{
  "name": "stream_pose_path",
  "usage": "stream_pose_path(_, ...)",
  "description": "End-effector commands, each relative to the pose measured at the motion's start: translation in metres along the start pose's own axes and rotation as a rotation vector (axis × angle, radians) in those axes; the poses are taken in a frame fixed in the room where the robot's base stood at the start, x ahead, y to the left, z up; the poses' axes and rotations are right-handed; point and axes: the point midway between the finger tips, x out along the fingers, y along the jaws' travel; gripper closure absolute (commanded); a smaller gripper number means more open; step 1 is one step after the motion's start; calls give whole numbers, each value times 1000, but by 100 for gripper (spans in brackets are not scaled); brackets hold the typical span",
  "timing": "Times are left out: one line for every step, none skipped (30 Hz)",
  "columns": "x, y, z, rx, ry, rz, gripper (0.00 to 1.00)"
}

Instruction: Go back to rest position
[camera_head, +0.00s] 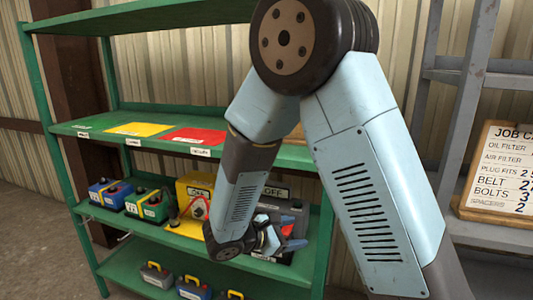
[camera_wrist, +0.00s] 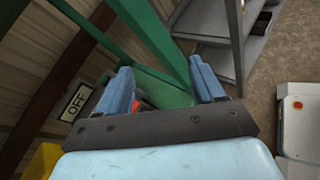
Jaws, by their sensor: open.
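My gripper (camera_wrist: 163,88) is open in the wrist view, with its two blue fingers apart and nothing held between them. In the head view my gripper (camera_head: 275,243) is at the middle shelf of the green rack (camera_head: 130,265), in front of a dark grey unit (camera_head: 298,213) below an OFF sign (camera_head: 273,191). My arm is folded in a sharp bend above it and hides part of the rack's right side. I cannot tell whether the fingers touch the dark unit. The OFF sign also shows at the left of the wrist view (camera_wrist: 76,103).
On the same shelf stand a yellow unit (camera_head: 193,190), a green battery (camera_head: 150,205) and a blue battery (camera_head: 108,192). The shelf above holds yellow (camera_head: 139,129) and red (camera_head: 194,136) mats. A grey rack (camera_head: 490,235) with a job card board (camera_head: 498,172) stands right.

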Motion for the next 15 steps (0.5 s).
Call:
stream_pose_path(7, -4, 16, 49, 17, -52, 32)
stream_pose_path(10, -6, 24, 75, 27, -82, 32)
stream_pose_path(15, -10, 34, 110, 42, -122, 32)
stream_pose_path(18, -13, 41, 136, 53, -151, 32)
stream_pose_path(21, -17, 48, 163, 63, -180, 32)
stream_pose_path(24, -21, 58, 199, 78, -218, 32)
stream_pose_path(27, -25, 64, 227, 90, -246, 32)
stream_pose_path(29, -28, 71, 254, 100, -273, 32)
stream_pose_path(32, -33, 80, 291, 116, -309, 32)
stream_pose_path(34, -37, 86, 320, 128, -336, 32)
stream_pose_path(35, -40, 92, 349, 140, -362, 32)
stream_pose_path(37, -45, 100, 388, 155, -396, 32)
stream_pose_path(38, -49, 106, 417, 168, -420, 32)
stream_pose_path(39, -53, 112, 447, 180, -446, 32)
stream_pose_path(40, -58, 120, 487, 196, -478, 32)
